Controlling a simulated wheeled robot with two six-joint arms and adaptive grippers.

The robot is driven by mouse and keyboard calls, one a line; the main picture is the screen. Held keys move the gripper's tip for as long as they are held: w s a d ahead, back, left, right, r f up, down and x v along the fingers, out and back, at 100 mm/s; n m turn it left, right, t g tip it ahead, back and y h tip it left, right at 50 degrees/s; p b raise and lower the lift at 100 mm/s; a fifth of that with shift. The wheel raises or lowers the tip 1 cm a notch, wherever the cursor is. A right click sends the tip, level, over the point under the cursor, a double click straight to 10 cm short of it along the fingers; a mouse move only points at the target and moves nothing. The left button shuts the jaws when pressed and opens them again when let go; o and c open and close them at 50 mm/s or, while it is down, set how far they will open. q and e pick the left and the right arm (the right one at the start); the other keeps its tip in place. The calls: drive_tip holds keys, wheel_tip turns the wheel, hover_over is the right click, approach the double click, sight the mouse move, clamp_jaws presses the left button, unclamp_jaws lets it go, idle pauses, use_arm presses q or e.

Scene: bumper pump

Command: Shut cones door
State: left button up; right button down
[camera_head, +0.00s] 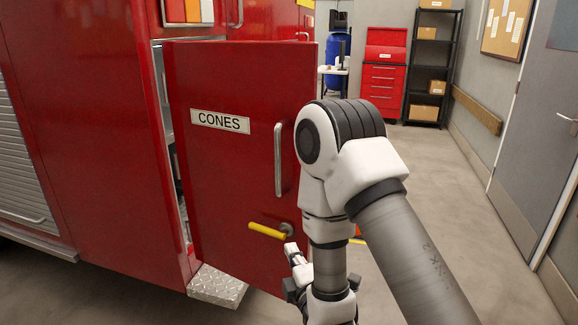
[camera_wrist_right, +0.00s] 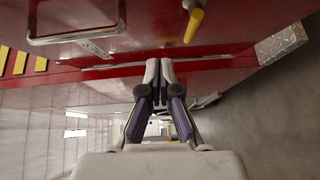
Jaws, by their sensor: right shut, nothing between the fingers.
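The red CONES door (camera_head: 235,85) stands ajar on the red truck, with a dark gap at its left side. It carries a white CONES label (camera_head: 220,121), a vertical silver handle (camera_head: 279,160) and a yellow lever (camera_head: 267,231). My right gripper (camera_head: 291,252) is low by the door's right part, just below and right of the lever, partly hidden by my arm. In the right wrist view, its fingertips (camera_wrist_right: 160,66) are together and empty, close to red panelling; whether they touch is unclear. The yellow lever (camera_wrist_right: 194,24) shows above them. My left gripper is out of view.
A diamond-plate step (camera_head: 217,286) juts out below the door. Open floor (camera_head: 450,190) lies to the right. A red tool cabinet (camera_head: 383,85), a black shelf (camera_head: 432,60) with boxes and a grey door (camera_head: 545,130) stand farther off.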

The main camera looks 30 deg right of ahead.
wheel_tip(320, 180, up, 2)
approach(287, 203)
drive_tip(key=w+a, duration=0.2)
drive_tip(key=w, duration=0.1)
drive_tip(key=w+d, duration=0.2)
drive_tip(key=d, duration=0.1)
drive_tip(key=shift+w+d+f+p, duration=0.15)
drive_tip(key=shift+w+p, duration=0.1)
drive_tip(key=shift+p, duration=0.15)
drive_tip(key=shift+w+d, duration=0.1)
drive_tip(key=shift+d, duration=0.25)
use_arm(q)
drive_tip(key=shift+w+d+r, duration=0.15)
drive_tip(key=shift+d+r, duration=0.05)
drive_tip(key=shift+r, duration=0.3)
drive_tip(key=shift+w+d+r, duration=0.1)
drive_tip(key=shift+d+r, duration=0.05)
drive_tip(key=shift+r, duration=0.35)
use_arm(e)
drive_tip(key=shift+w, duration=0.1)
